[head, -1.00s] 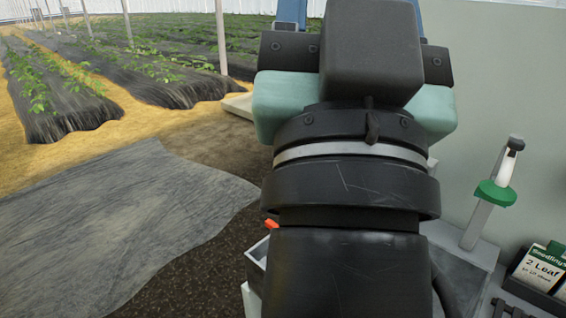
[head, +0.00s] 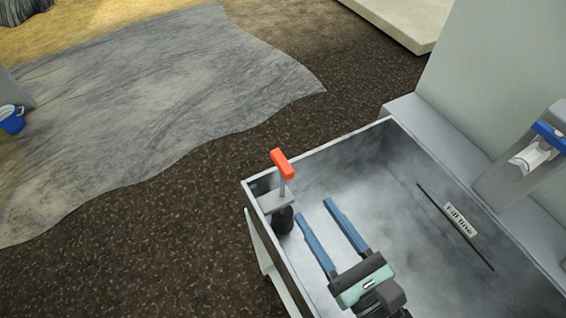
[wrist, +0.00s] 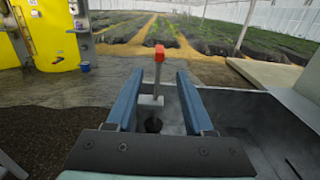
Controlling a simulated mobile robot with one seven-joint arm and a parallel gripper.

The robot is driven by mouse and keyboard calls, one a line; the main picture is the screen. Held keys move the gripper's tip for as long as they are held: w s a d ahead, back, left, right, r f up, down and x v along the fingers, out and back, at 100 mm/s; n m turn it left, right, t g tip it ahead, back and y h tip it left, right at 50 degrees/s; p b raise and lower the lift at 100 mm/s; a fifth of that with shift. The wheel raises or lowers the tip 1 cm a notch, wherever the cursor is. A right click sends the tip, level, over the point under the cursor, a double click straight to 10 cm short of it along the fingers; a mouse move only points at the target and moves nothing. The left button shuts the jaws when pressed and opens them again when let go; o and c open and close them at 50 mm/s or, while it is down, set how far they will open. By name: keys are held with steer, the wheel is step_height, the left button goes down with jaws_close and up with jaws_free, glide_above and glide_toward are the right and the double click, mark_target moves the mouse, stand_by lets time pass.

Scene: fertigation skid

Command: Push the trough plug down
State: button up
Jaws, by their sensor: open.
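The trough plug has an orange-red handle (head: 282,163) on a thin upright grey stem and a black stopper (head: 283,220) at the bottom. The handle sits above the rim. My gripper (head: 314,207) is open and empty, its two blue fingers pointing at the plug's corner, to the right of the stem in the head view. In the wrist view the handle (wrist: 159,52) shows between the fingertips, beyond them. I cannot tell whether the stopper is seated.
A dark line with a "Fill line" label (head: 460,219) marks the trough's inner right wall. A grey sheet (head: 170,80) lies on the dark ground to the left. A blue bucket (head: 12,119) stands far left.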

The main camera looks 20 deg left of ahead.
mark_target(274, 151)
steer(key=x, duration=1.2)
steer(key=shift+w+a+r, duration=0.1)
steer(key=shift+w+a, duration=0.05)
steer(key=shift+a, duration=0.05)
jaws_close()
stand_by(0.9)
